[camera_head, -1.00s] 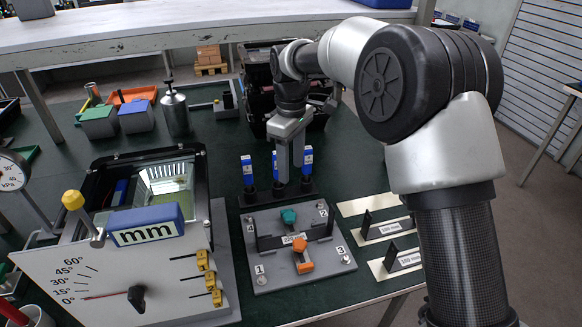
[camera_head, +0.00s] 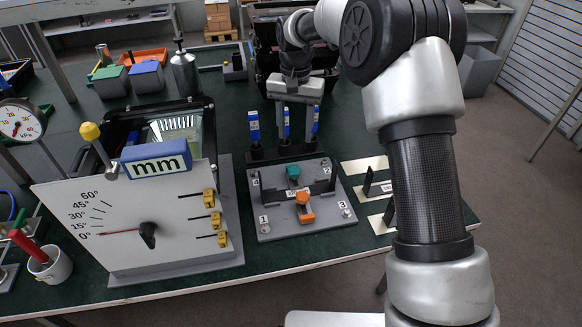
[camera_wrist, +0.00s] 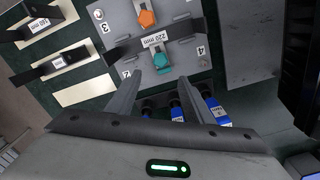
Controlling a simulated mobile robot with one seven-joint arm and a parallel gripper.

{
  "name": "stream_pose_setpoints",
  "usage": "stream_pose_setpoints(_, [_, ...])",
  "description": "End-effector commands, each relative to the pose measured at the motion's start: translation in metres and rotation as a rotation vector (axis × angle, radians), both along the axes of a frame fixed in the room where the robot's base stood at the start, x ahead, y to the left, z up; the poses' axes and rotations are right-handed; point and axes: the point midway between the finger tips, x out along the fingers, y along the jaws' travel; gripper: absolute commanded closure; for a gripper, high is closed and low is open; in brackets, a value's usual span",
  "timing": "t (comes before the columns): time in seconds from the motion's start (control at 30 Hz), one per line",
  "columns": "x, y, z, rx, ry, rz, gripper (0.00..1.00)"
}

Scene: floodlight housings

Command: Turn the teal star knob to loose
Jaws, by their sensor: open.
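The teal star knob (camera_head: 293,172) sits on the grey numbered plate (camera_head: 268,226), toward its back edge. In the wrist view the teal knob (camera_wrist: 160,58) shows just beyond my fingertips, roughly centred between them. An orange knob (camera_head: 304,205) stands nearer the plate's front, and it also shows at the top of the wrist view (camera_wrist: 148,20). My gripper (camera_head: 295,112) points down, open and empty, above and behind the plate. Its two fingers are spread wide in the wrist view (camera_wrist: 160,84). Neither finger visibly touches the teal knob.
Blue-topped upright tools (camera_head: 254,127) stand in a dark rack (camera_head: 262,156) right behind the plate, close below my gripper. A dark bracket with a label crosses the plate. A dial panel (camera_head: 125,255) stands left; white gauge strips (camera_head: 352,166) lie right.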

Motion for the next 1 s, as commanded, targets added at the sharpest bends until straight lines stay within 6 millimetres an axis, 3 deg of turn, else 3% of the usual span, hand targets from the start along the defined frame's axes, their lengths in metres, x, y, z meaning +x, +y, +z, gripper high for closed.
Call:
stream_pose_setpoints(0.2, [-0.001, 0.0, -0.052, 0.0, 0.004, 0.002, 0.53])
stream_pose_setpoints(0.5, [-0.001, 0.001, -0.11, 0.001, 0.003, 0.003, 0.53])
stream_pose_setpoints(0.7, [0.0, 0.001, -0.129, 0.001, 0.0, 0.003, 0.53])
stream_pose_setpoints(1.0, [0.0, 0.001, -0.132, 0.001, 0.0, 0.003, 0.53])
